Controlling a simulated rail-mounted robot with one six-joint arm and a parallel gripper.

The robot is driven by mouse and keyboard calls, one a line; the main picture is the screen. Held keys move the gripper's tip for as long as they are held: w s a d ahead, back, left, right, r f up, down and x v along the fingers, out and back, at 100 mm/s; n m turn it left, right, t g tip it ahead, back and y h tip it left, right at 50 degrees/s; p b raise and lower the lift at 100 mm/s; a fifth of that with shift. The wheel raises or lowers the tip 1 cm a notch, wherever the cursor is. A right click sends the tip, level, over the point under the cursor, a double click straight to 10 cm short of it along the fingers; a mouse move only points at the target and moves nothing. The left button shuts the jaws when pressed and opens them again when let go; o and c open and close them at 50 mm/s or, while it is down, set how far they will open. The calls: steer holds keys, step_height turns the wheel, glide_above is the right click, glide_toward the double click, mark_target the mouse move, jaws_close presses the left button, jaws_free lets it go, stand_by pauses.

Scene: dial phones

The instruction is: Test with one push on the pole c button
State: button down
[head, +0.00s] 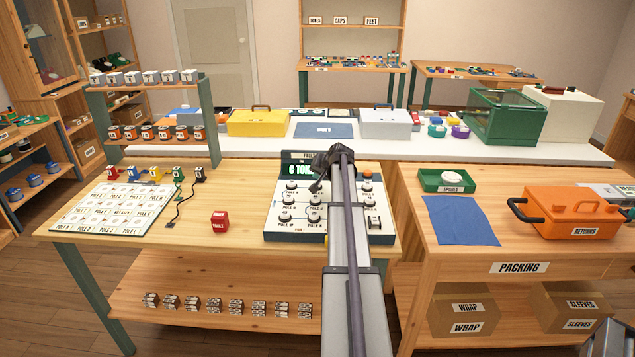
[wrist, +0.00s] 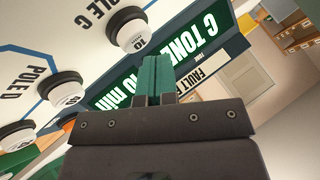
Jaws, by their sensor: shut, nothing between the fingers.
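The panel's green display (wrist: 200,48) is partly behind the fingers and reads "C TONE". In the head view, my arm hides the fingertips and part of the panel.
In the wrist view, a second button (wrist: 66,88) sits by the "POLE D" label. In the head view, a red block (head: 220,221) and a labelled white board (head: 115,207) lie left of the panel. A packing bench (head: 500,250) stands right.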

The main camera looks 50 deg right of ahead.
step_height(320, 180, up, 6)
steer(key=p, duration=0.6)
stand_by(0.4)
steer(key=shift+s+a+f, duration=0.1)
steer(key=shift+a+f, duration=0.05)
steer(key=s+a+g, duration=0.1)
steer(key=a, duration=0.1)
steer(key=s+a+f+n+y, duration=0.1)
steer(key=s+a, duration=0.1)
steer(key=a, duration=0.1)
steer(key=s+a+f+g, duration=0.1)
steer(key=s+a, duration=0.1)
steer(key=shift+s+a+f+g+y, duration=0.15)
steer(key=shift+s+a+g+y, duration=0.05)
steer(key=shift+g+y, duration=0.1)
steer(key=s+a+n+g, duration=0.2)
steer(key=s+a, duration=0.3)
steer(key=a, duration=1.2)
steer(key=s+a+n+g+p, duration=0.1)
steer(key=s+a+n, duration=0.4)
steer(key=a, duration=1.2)
steer(key=s+a+n+g, duration=0.3)
steer(key=s+a, duration=0.2)
steer(key=a, duration=1.2)
steer(key=shift+f+n+y+p, duration=0.3)
steer(key=shift+f+n+p, duration=0.1)
